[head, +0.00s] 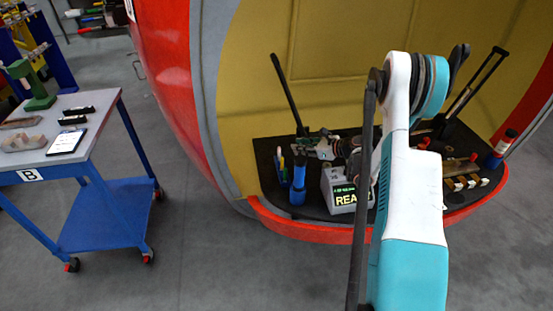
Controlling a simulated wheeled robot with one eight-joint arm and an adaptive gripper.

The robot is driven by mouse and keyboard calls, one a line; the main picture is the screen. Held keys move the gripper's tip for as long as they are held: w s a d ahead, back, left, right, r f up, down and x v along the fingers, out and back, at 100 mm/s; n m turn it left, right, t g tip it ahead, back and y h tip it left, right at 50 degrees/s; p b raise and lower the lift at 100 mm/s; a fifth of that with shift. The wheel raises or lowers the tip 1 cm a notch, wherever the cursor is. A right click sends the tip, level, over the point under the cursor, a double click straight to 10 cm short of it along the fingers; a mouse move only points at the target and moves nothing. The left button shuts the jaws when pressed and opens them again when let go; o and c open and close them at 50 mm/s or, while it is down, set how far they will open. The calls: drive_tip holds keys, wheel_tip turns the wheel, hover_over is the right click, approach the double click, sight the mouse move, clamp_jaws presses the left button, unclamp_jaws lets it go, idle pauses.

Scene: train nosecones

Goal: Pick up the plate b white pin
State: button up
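I cannot make out a plate marked B or a white pin for certain. A black shelf (322,205) inside the round nosecone holds several small items, and part of it is hidden behind my arm. My white and teal arm rises in front of the shelf and bends at the top. The dark parts left of the arm, above the lit box, may belong to my gripper, but the arm covers most of that area. I cannot see its fingers clearly or whether they hold anything.
On the shelf stand a blue bottle (298,183), a box with a lit display (343,194) and yellowish blocks (465,182). The nosecone's red rim (300,229) borders the shelf. A blue cart (105,215) labelled B stands left, with grey floor (185,245) clear between.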

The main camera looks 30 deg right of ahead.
sight(279, 150)
drive_tip(key=shift+m, duration=0.5)
drive_tip(key=w+f+b, duration=0.1)
drive_tip(key=w+f, duration=0.1)
drive_tip(key=w+a+f, duration=0.1)
drive_tip(key=w+f, duration=0.1)
drive_tip(key=w+a+f+b, duration=0.1)
drive_tip(key=w+f, duration=0.1)
drive_tip(key=shift+w+a+b, duration=0.1)
drive_tip(key=shift+a+b, duration=0.1)
drive_tip(key=shift+b, duration=0.1)
drive_tip(key=b+x, duration=0.2)
drive_tip(key=x, duration=0.3)
drive_tip(key=shift+w+d+b, duration=0.1)
drive_tip(key=shift+w+b, duration=0.15)
drive_tip(key=shift+b, duration=0.1)
drive_tip(key=shift+r, duration=0.1)
clamp_jaws()
